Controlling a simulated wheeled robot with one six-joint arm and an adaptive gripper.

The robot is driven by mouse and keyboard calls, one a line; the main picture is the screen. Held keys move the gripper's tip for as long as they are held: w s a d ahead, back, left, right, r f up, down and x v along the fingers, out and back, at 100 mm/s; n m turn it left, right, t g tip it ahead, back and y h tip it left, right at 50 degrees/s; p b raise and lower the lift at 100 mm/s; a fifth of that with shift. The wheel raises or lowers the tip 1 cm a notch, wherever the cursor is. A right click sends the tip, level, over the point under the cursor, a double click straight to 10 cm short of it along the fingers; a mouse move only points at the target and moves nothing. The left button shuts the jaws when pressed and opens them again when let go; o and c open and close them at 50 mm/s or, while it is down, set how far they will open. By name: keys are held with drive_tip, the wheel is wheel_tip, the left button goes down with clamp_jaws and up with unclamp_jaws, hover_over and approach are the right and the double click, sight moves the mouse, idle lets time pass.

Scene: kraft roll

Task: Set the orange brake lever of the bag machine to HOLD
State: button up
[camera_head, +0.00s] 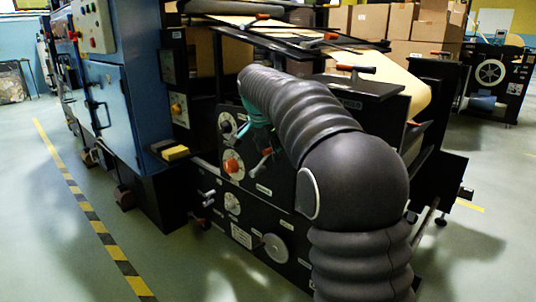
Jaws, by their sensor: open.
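The bag machine (210,88) is a long blue and black machine across the middle of the view. On its black side panel there is an orange knob (232,166) on a round white dial. Just right of it a small lever with an orange-red tip (266,152) stands tilted. I cannot tell which is the brake lever, and the labels are too small to read. My gripper (247,131), teal and partly hidden by my dark arm, is open in front of the panel, just above these controls. I cannot see it touching either one.
More orange handles, such as one (355,69), sit on top of the machine near the kraft paper roll (400,85). A handwheel (276,248) is low on the panel. Cardboard boxes (368,20) are stacked behind. The floor at left, with a striped line (104,238), is clear.

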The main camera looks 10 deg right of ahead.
drive_tip(key=shift+w+f, duration=0.1)
drive_tip(key=shift+f, duration=0.3)
clamp_jaws()
drive_tip(key=shift+d+r+p, duration=0.1)
drive_tip(key=shift+r+p, duration=0.05)
drive_tip(key=shift+p, duration=0.2)
